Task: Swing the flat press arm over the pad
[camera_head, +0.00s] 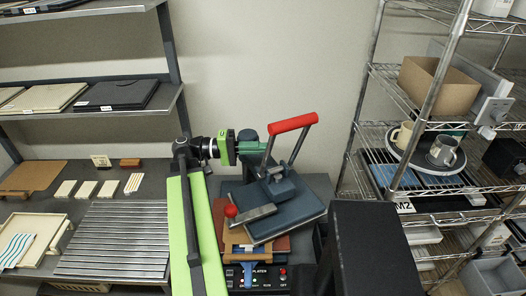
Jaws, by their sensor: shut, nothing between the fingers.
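The press has a red handle (293,123) on two grey bars, above a dark blue flat plate (290,215) that sits turned at an angle. The plate covers much of what lies below it. Brown and reddish layers, which may be the pad (233,236), show past its left and front edges. A small lever with a red ball (231,210) lies at the plate's left. My gripper (255,147) is shut and empty, pointing right, behind and left of the red handle. Whether it touches the press is hidden.
A control panel (258,275) with switches is at the front of the press. A wire rack (360,140) with mugs and a cardboard box stands at the right. A bench with a slatted metal panel (115,240) and small tiles is at the left, under shelves.

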